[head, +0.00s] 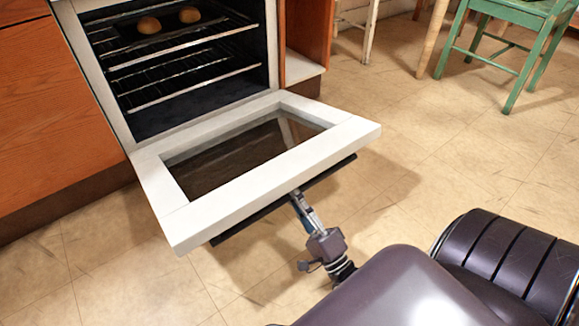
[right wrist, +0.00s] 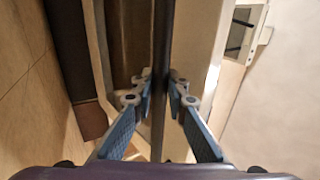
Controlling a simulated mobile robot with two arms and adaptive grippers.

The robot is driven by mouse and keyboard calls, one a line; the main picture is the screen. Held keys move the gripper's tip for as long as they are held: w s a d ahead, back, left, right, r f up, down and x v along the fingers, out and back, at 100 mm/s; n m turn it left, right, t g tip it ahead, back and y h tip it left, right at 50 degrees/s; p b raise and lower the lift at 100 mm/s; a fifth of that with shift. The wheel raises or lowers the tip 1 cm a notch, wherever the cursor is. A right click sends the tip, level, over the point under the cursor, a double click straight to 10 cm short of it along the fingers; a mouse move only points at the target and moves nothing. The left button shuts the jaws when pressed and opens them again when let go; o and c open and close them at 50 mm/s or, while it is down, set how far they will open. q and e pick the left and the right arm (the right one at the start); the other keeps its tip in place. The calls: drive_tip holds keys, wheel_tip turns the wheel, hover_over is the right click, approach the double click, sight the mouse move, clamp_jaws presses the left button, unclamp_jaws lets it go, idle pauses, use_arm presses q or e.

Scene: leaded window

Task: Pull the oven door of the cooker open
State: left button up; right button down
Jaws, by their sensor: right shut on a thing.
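The white-framed oven door (head: 262,192) with its dark glass hangs open, lowered to about level, in front of the cooker's oven (head: 180,72). A dark bar handle (head: 240,226) runs along the door's outer side below its front edge. My right gripper (head: 297,196) is shut on this handle. In the right wrist view, the blue-padded fingers of my right gripper (right wrist: 160,92) lie on either side of the dark handle bar (right wrist: 161,50). The fingertips are partly hidden under the door in the head view. My left gripper is not in view.
Two buns (head: 149,25) sit on a tray on the upper rack in the oven. An orange wooden cabinet (head: 60,110) stands left of the cooker. A green chair (head: 520,12) and wooden legs stand at the back right. The tiled floor (head: 420,150) right of the door is clear.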

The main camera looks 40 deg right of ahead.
drive_tip(key=shift+w+d+f, duration=0.1)
drive_tip(key=shift+w+f, duration=0.2)
drive_tip(key=shift+f, duration=0.25)
drive_tip(key=c, duration=1.9)
unclamp_jaws()
drive_tip(key=shift+w, duration=0.1)
drive_tip(key=shift+c, duration=0.2)
drive_tip(key=shift+s+f, duration=0.2)
drive_tip(key=shift+s, duration=0.15)
drive_tip(key=s, duration=1.2)
drive_tip(key=shift+s, duration=0.25)
drive_tip(key=shift+f, duration=0.1)
